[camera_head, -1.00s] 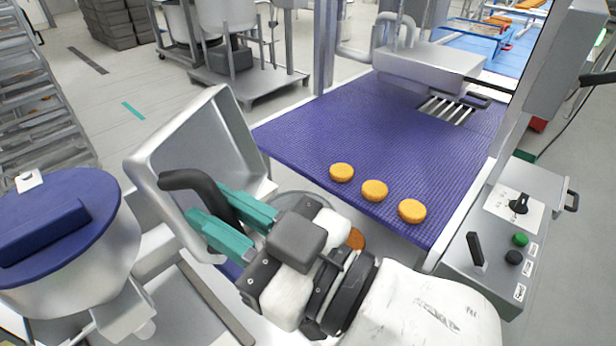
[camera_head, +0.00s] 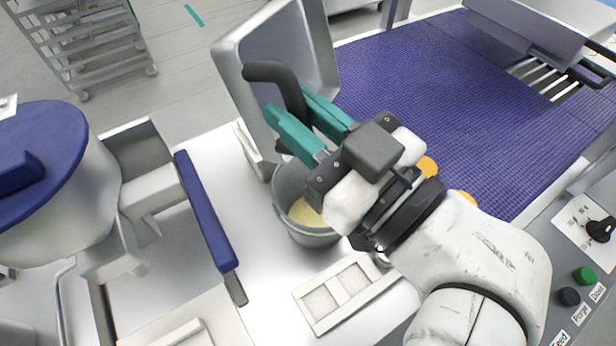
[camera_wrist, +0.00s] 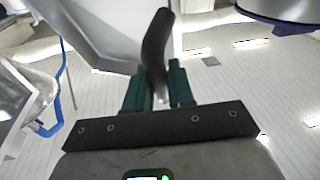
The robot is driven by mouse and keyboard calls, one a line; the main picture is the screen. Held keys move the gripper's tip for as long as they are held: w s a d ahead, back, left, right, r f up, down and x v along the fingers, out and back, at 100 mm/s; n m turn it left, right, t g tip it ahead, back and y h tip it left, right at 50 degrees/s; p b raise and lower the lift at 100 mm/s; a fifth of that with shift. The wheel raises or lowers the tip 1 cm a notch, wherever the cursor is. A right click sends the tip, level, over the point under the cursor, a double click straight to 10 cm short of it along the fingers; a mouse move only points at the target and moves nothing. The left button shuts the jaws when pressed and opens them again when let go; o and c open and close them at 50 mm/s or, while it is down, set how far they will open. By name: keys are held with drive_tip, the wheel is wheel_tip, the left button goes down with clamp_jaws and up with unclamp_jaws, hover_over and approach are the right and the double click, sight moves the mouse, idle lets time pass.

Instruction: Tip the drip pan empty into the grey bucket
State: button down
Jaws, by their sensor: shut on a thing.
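The drip pan (camera_head: 305,48) is a grey metal pan with a black handle (camera_head: 268,72). My gripper (camera_head: 290,108), with teal fingers, is shut on that handle. The pan is tilted steeply, nearly on edge, beyond and above the grey bucket (camera_head: 288,190). The bucket stands on a white surface, partly hidden behind my gripper, with something pale yellow inside. I cannot tell whether anything is left in the pan. In the wrist view the handle (camera_wrist: 155,45) rises between the fingers, with the pan (camera_wrist: 105,30) behind it.
A purple conveyor belt (camera_head: 430,80) lies to the right, with orange rounds partly hidden by my arm. A control box (camera_head: 585,250) stands at the lower right. A hopper with a blue lid (camera_head: 40,150) is at the left. A white frame (camera_head: 350,290) lies before the bucket.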

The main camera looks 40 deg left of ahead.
sight(264, 162)
wheel_tip(264, 162, down, 12)
drive_tip(key=b, duration=0.7)
drive_tip(key=a+h+p, duration=0.2)
drive_tip(key=h+p, duration=0.1)
drive_tip(key=p, duration=0.4)
drive_tip(key=a+n+h+p, duration=0.1)
drive_tip(key=a+h+p, duration=0.1)
drive_tip(key=p, duration=0.6)
drive_tip(key=a+r+n+g+h+p, duration=0.1)
drive_tip(key=a+h+p, duration=0.2)
drive_tip(key=p, duration=0.4)
drive_tip(key=shift+s+r+h, duration=0.1)
drive_tip(key=shift+s+h, duration=0.2)
drive_tip(key=shift+h, duration=0.2)
drive_tip(key=shift+s+a+r+n+h+p, duration=0.1)
drive_tip(key=shift+a+n+h+p, duration=0.3)
drive_tip(key=shift+h, duration=0.85)
drive_tip(key=shift+a+r+n+h, duration=0.1)
drive_tip(key=shift+a+n+h, duration=0.1)
drive_tip(key=shift+a+h, duration=0.8)
drive_tip(key=shift+d+h, duration=0.25)
drive_tip(key=shift+d, duration=0.1)
